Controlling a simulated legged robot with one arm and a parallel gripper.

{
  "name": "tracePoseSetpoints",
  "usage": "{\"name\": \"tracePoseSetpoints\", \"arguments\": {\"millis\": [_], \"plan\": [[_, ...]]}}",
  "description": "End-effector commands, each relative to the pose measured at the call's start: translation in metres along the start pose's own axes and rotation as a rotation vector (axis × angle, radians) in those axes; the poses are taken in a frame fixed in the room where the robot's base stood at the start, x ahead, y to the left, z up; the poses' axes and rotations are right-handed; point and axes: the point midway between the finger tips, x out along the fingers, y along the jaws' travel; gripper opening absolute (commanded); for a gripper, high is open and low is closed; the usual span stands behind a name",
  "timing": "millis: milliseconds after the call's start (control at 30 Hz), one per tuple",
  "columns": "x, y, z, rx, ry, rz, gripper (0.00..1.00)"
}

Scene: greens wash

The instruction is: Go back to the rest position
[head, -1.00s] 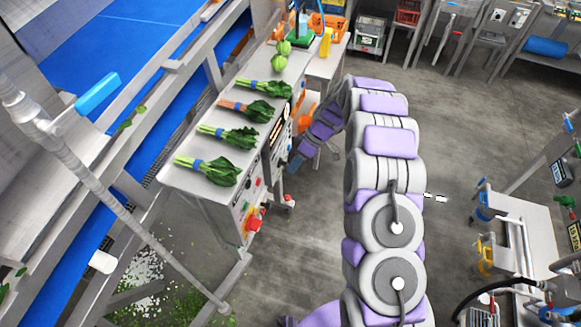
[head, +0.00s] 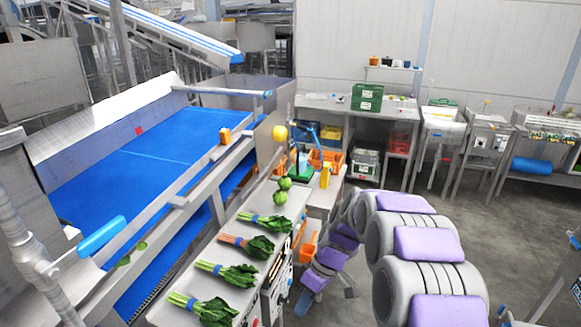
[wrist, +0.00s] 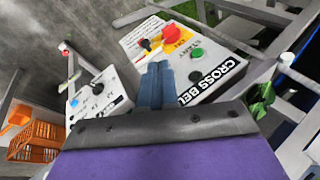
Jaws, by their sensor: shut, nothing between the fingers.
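My gripper (wrist: 155,85) is shut and empty in the wrist view, its two blue-grey fingers together. They point towards control panels with a red button (wrist: 174,33), a green button (wrist: 194,53) and the words "CROSS BEL". I cannot tell whether the fingertips touch the panel. In the head view my grey and purple arm arches on the right and bends down, with my gripper (head: 304,303) low beside the bench's right side.
Several bunches of greens (head: 248,244) lie on the narrow bench (head: 178,318). A blue conveyor belt (head: 140,165) runs at left. Orange crates (wrist: 36,137) show in the wrist view. Grey floor is open at right.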

Motion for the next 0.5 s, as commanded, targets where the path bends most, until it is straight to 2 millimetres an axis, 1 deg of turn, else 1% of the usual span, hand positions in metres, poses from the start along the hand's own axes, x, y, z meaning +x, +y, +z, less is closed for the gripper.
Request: {"name": "tracePoseSetpoints", "arguments": {"millis": [33, 200, 367, 500], "plan": [[-0.011, -0.014, 0.006, 0.028, -0.007, 0.017, 0.00], [-0.033, -0.053, 0.036, 0.149, -0.044, 0.059, 0.00], [-0.049, -0.088, 0.067, 0.267, -0.072, 0.106, 0.00], [-0.059, -0.117, 0.097, 0.373, -0.091, 0.154, 0.00]]}}
